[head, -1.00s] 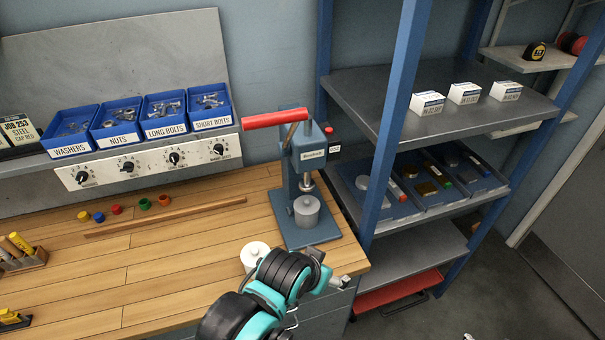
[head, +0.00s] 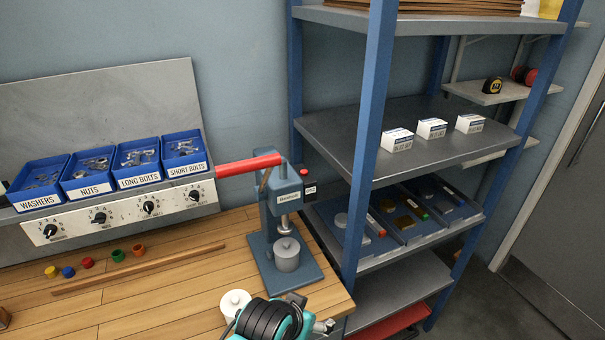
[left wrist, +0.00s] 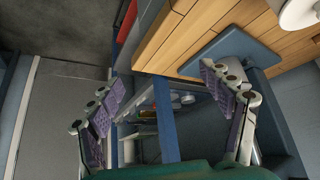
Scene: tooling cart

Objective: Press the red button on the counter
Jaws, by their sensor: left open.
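In the head view a small red button (head: 304,171) sits on a little box with a label at the right side of the bench press (head: 270,210). The press has a red lever and stands on the wooden counter (head: 180,285) near its right end. My left arm comes in at the bottom, in front of the press; its gripper (head: 322,327) is low by the counter's right edge, mostly cut off, well below the button. In the left wrist view the left gripper (left wrist: 160,78) is open and empty, its purple-padded fingers apart. My right gripper is out of view.
A white cylinder (head: 235,301) stands close beside my left arm. A blue-posted shelf rack (head: 370,140) rises right of the press. Blue bins (head: 90,175) stand behind the counter above a knob panel (head: 125,215). Coloured caps (head: 87,263) and a wooden strip (head: 140,270) lie left.

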